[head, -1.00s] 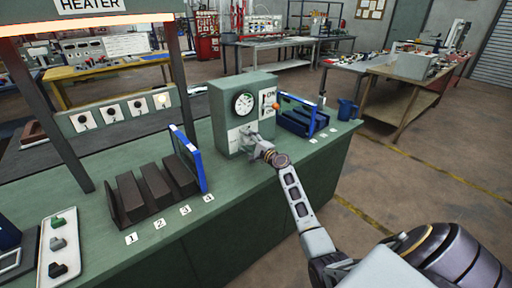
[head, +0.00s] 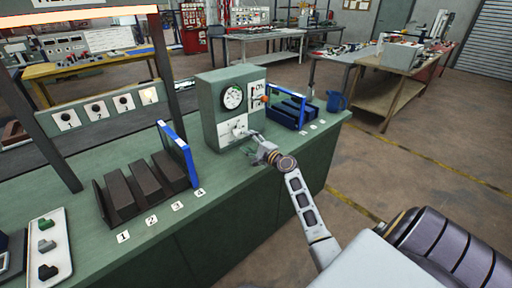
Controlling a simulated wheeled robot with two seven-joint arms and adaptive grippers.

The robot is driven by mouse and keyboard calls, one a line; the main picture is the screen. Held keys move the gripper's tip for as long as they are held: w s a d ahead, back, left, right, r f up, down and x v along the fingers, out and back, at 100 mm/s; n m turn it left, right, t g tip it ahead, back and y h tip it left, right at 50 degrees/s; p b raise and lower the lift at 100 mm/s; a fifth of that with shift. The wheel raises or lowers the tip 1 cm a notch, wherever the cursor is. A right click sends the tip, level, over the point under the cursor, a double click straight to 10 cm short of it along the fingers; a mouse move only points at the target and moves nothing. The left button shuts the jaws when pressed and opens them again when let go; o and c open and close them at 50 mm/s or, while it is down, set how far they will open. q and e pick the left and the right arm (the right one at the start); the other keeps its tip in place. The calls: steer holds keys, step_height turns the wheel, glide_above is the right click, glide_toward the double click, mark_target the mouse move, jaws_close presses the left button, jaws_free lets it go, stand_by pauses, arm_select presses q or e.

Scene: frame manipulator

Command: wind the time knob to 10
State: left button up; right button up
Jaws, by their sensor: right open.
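A grey-green control box (head: 208,112) stands on the green bench. Its front carries a round dial (head: 232,96) with a white face and a dark rim, and below it a white plate (head: 226,136) with a small knob (head: 238,130). The knob's pointer and markings are too small to read. My right gripper (head: 254,147) is open just in front of and below right of the knob. It appears apart from the knob, though the gap is hard to judge. My left gripper is not in view.
A switch panel with an orange knob (head: 265,98) is on the box's right. Blue-ended dark racks (head: 290,110) stand to the right, and a dark slotted rack (head: 150,185) stands left. A blue mug (head: 337,101) is at the bench end.

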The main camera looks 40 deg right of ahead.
steer(key=shift+s+d, duration=0.15)
steer(key=shift+s, duration=1.95)
